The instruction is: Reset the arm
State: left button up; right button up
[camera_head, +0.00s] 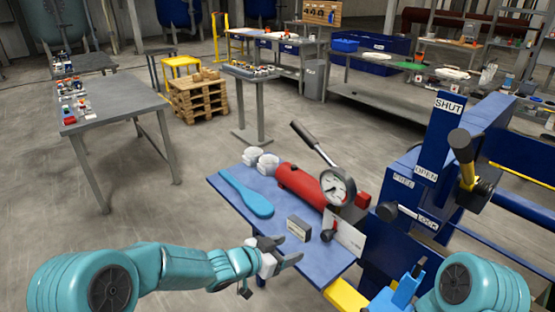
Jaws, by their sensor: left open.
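My left arm comes in from the lower left, and its gripper (290,253) is over the near left part of the blue table. Its jaws are open and point right, with nothing seen between them. A rounded teal part of my right arm shows at the lower right. My right gripper cannot be made out.
The blue table (228,201) holds a blue paddle (246,194), white lumps (262,162) and a red pump with a gauge (336,189). A blue press (440,135) with SHUT and OPEN labels stands to the right.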

pick_arm(q)
jog(key=s+a+f+n+g+y, duration=0.1)
jog(key=s+a+f+n+y, duration=0.15)
jog(key=s+a+f, duration=0.35)
jog(key=s+a+f+n+g+y, duration=0.15)
jog(key=a+f+n, duration=0.25)
jog(key=f, duration=0.5)
jog(key=s+a+f+n+g+y, duration=0.1)
jog(key=s+f+n, duration=0.1)
jog(key=s, duration=0.6)
jog(key=s+a+f+n+g+y, duration=0.1)
jog(key=s+a+f+g, duration=0.1)
jog(key=s, duration=0.6)
jog(key=s+a+f+n+g, duration=0.2)
jog(key=s+f, duration=0.2)
jog(key=s, duration=0.4)
jog(key=shift+s+a+n+y, duration=0.15)
jog(key=shift+a+n+y, duration=0.1)
jog(key=shift+n+y, duration=0.15)
